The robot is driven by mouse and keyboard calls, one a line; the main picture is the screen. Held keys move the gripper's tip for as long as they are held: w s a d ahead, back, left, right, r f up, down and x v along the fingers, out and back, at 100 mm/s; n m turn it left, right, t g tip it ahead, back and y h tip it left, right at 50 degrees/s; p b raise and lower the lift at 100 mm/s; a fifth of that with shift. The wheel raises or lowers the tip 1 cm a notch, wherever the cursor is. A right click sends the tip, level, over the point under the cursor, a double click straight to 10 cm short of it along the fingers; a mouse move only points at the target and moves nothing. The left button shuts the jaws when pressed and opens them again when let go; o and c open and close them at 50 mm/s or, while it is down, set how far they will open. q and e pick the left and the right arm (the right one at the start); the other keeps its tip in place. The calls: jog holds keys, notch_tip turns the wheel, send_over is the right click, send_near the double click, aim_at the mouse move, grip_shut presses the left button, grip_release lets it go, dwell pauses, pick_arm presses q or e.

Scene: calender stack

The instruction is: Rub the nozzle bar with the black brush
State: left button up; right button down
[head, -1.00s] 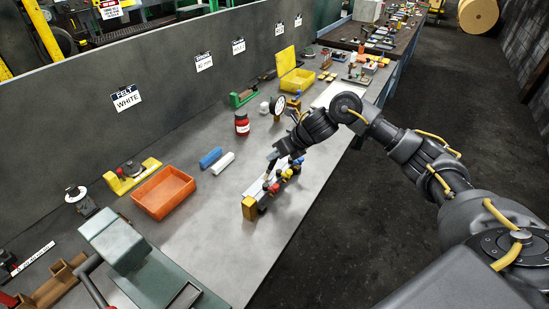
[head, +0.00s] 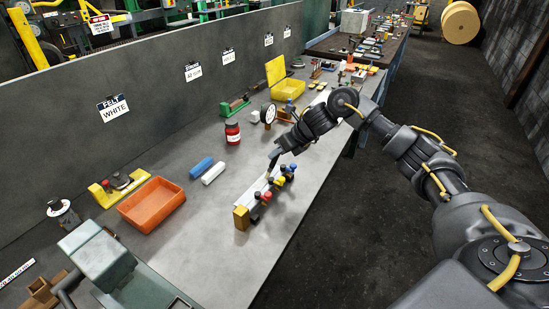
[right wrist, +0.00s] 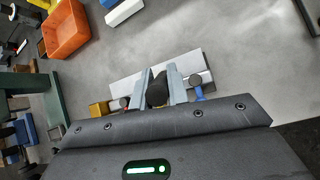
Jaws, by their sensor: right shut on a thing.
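The nozzle bar (head: 252,192) is a pale bar with a yellow end block (head: 241,217) and red, yellow and blue knobs along its near side. It lies on the grey bench and also shows behind my fingers in the right wrist view (right wrist: 193,64). My right gripper (head: 273,158) is over the far end of the bar. In the right wrist view its fingers are shut on a dark, rounded thing, the black brush (right wrist: 157,91). Whether the brush touches the bar cannot be told. My left gripper is not in view.
An orange tray (head: 151,204), a red jar (head: 232,132) and a dial gauge (head: 268,113) stand nearby. Bare bench lies between the bar and the front edge.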

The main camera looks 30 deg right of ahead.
jog(key=shift+w+d, duration=0.2)
jog(key=shift+d, duration=0.1)
jog(key=shift+s+a, duration=0.35)
jog(key=shift+a, duration=0.25)
jog(key=shift+s+a+p, duration=0.4)
jog(key=shift+a, duration=0.35)
jog(key=shift+a, duration=0.1)
jog(key=shift+s+a+p, duration=0.2)
jog(key=shift+s+a, duration=0.2)
jog(key=shift+a, duration=0.25)
jog(key=shift+s+a+p, duration=0.15)
jog(key=shift+s+a, duration=0.2)
jog(key=shift+a, duration=0.25)
jog(key=shift+s+a+p, duration=0.25)
jog(key=shift+s+a, duration=0.1)
jog(key=shift+a, duration=0.35)
jog(key=shift+s+a+p, duration=0.25)
jog(key=shift+s+a, duration=0.05)
jog(key=shift+a, duration=0.35)
jog(key=shift+d, duration=0.1)
